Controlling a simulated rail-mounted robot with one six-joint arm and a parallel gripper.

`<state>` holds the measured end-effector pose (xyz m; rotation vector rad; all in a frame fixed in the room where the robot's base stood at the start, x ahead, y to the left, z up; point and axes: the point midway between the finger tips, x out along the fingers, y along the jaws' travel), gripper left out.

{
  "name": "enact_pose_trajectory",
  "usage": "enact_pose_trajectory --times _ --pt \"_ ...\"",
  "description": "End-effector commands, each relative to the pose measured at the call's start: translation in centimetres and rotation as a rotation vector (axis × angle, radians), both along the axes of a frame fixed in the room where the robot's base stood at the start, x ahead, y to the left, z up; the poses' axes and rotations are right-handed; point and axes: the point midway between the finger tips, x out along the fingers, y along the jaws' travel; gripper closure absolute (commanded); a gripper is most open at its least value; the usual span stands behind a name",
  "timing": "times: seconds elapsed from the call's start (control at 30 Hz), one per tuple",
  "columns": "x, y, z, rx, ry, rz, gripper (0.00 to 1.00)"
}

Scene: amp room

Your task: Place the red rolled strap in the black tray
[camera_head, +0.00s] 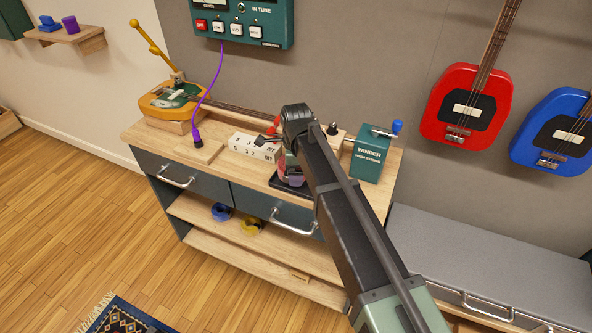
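The black tray (275,183) lies at the front edge of the bench top, partly covered by my arm. My gripper (290,175) points down over the tray, mostly hidden behind my own wrist. A small reddish-pink piece (293,181) shows at the gripper's lower end, over or in the tray. It may be the red rolled strap, but it is too small and covered to be sure. I cannot tell whether the fingers are open or closed on it, or whether it touches the tray.
A white block with markings (252,147) and a wooden block (199,151) stand left of the tray. A green winder box (370,158) stands to the right. Blue (221,211) and yellow (251,226) rolls lie on the shelf below. A purple cable (208,92) hangs at left.

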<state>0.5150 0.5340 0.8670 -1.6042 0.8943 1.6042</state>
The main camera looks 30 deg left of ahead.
Motion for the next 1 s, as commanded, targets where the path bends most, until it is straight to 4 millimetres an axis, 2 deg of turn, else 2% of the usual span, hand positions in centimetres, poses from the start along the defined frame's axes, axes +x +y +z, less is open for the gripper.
enact_pose_trajectory --times 0.4,0.43,0.5,0.67,0.77,0.87,1.0 --pt "-0.1 -0.1 -1.1 -0.002 0.003 -0.001 0.44" --pt "-0.1 -0.1 -1.1 -0.003 0.004 -0.001 0.09" --pt "-0.2 -0.1 -1.2 -0.003 0.005 -0.001 0.00" --pt "-0.2 -0.2 -1.1 -0.002 0.006 -0.002 0.00" --pt "-0.2 -0.2 -0.4 -0.002 0.006 -0.003 0.00" --pt "-0.2 -0.2 1.4 -0.002 0.006 -0.002 0.00" --pt "-0.1 -0.1 5.1 -0.002 0.003 -0.001 0.00"
